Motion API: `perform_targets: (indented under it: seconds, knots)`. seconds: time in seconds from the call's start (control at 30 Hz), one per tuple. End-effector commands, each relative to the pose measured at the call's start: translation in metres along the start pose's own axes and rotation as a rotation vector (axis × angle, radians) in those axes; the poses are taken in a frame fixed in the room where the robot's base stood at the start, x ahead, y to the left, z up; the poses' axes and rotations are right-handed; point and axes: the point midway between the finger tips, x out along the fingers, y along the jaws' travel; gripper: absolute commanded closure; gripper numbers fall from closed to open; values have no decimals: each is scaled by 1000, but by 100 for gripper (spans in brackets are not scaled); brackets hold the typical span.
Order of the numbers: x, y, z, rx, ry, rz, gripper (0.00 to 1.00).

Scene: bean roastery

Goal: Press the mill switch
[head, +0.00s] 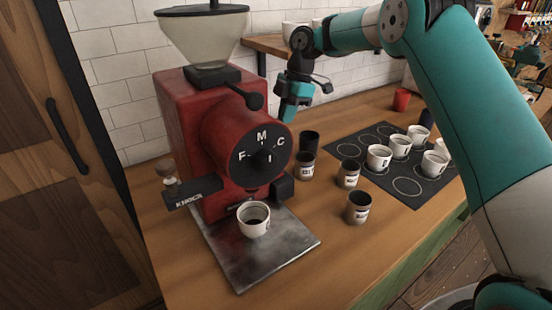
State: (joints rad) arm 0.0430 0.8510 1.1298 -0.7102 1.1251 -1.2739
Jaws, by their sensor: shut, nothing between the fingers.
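I cannot tell for sure which of these is the switch. My gripper (288,117) is shut and empty, pointing down behind and to the right of the dial, apart from the black block. Its fingertips are small in view.
A white cup (253,219) stands on the metal tray (270,268) under the mill. Several dark tins, including one (359,208), stand right of the mill. A black mat (433,187) with white cups lies further right. A "KNOCK" bar (193,193) juts out left.

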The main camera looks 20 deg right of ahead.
Motion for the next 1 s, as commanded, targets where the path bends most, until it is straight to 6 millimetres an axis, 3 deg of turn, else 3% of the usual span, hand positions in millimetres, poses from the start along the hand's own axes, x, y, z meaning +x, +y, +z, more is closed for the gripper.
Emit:
perform_targets:
  seconds: [0.27,0.7,1.0]
  knots:
    - [18,0,-1,2,3,-2,100]
    - [104,0,0,3,1,-4,100]
    - [135,3,10,3,0,1,100]
